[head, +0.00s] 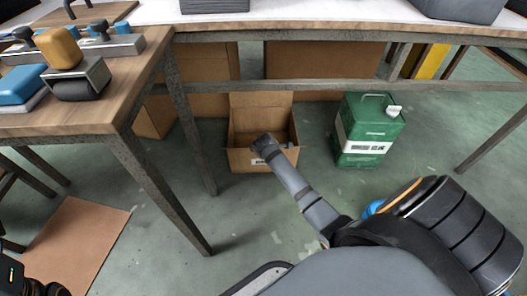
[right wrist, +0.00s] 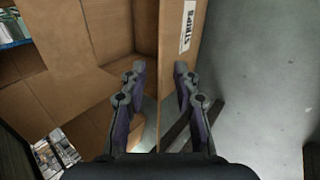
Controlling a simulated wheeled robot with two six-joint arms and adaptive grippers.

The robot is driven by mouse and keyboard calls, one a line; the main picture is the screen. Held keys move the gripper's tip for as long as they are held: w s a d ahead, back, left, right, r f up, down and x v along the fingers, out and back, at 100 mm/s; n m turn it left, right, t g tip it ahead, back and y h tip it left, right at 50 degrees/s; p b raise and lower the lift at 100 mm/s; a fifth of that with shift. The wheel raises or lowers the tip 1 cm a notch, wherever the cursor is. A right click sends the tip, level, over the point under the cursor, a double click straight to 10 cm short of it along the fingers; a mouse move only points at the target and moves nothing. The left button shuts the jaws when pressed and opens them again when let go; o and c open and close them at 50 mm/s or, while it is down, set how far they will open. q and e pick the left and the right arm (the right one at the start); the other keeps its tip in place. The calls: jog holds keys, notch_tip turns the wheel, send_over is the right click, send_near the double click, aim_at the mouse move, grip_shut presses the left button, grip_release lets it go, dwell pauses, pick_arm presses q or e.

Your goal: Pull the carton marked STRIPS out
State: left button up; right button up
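The open brown carton (head: 240,159) stands on the floor under the back table, its flap up at the rear. A white label shows on its front; in the right wrist view, the label reads STRIPS (right wrist: 187,27) on the carton's outer wall (right wrist: 172,45). My right gripper (head: 264,144) is at the carton's front rim. In the right wrist view, its fingers (right wrist: 159,70) are apart, one on the inner side and one on the outer side of the wall. Contact with the wall cannot be told. My left gripper's fingers are not seen.
Table legs (head: 155,185) and a crossbar (head: 300,86) frame the space. Larger brown boxes (head: 325,70) stand behind. A flat brown sheet (head: 75,240) lies at left. The floor in front of the carton is clear.

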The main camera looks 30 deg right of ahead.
jog(key=b+x, duration=0.2)
jog(key=x, duration=0.2)
jog(key=shift+w+f, duration=0.1)
jog(key=shift+f, duration=0.25)
jog(key=shift+w+d+f+b, duration=0.2)
jog(key=shift+w+f+b, duration=0.1)
jog(key=shift+w+b, duration=0.1)
jog(key=shift+c, duration=0.4)
jog(key=shift+s, duration=0.1)
grip_shut()
